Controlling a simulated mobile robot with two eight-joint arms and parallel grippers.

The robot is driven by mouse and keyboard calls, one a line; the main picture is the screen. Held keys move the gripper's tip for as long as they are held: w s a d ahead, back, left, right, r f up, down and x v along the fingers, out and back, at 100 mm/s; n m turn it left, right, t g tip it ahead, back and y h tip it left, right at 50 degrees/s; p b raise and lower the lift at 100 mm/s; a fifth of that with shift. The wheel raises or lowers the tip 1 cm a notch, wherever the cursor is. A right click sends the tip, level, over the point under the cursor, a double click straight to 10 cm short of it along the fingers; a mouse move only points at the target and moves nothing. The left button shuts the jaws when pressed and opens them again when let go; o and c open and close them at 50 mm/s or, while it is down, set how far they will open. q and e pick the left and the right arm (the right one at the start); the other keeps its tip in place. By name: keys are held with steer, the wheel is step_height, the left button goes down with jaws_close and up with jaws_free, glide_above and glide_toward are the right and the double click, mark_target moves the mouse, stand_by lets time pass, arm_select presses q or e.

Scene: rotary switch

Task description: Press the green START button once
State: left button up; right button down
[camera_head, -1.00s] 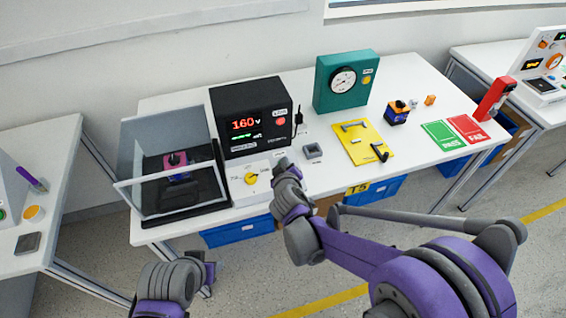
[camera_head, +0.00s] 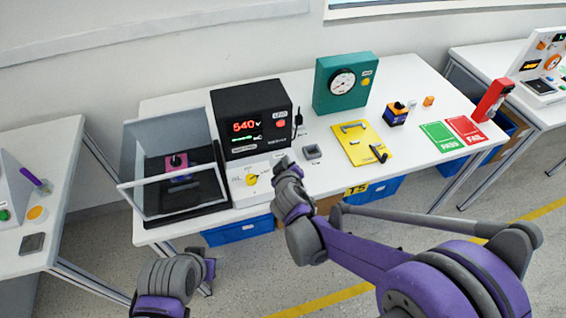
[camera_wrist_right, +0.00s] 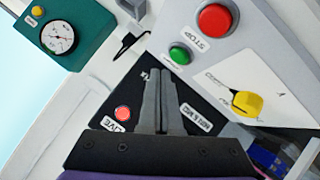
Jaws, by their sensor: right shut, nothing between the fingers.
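The green START button (camera_wrist_right: 180,53) is on the pale sloped control box (camera_wrist_right: 262,62) in the right wrist view, beside the larger red STOP button (camera_wrist_right: 214,18). My right gripper (camera_wrist_right: 159,76) is shut and empty. In the picture its fingertips lie just short of the green button; I see no contact. In the head view, my right gripper (camera_head: 285,164) is at the right end of the control box (camera_head: 240,192) and hides the buttons. A yellow rotary knob (camera_head: 252,180) is on that box. My left arm's end (camera_head: 170,280) is low at left; its fingers are not clear.
The black display unit (camera_head: 222,104) behind the box reads 540 V. A clear-walled test enclosure (camera_head: 130,187) stands to the left. A grey block (camera_head: 312,151) and a yellow plate with handles (camera_head: 352,151) are on the right. A teal gauge box (camera_head: 360,68) stands behind.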

steer(key=r+p, duration=0.1)
steer(key=r, duration=0.1)
steer(key=s+r+p, duration=0.1)
steer(key=r, duration=0.1)
steer(key=shift+d, duration=0.2)
steer(key=shift+s, duration=0.1)
steer(key=shift+d, duration=0.1)
stand_by(0.4)
steer(key=s+d+r+m+g+h, duration=0.15)
steer(key=s+d+m+g, duration=0.4)
steer(key=s+d, duration=1.15)
steer(key=s+f+m+g, duration=0.1)
steer(key=s+f+m, duration=0.1)
steer(key=s, duration=0.8)
steer(key=shift+s+m+g+y, duration=0.2)
steer(key=shift+m+g+y, duration=0.15)
steer(key=shift+m+y, duration=0.1)
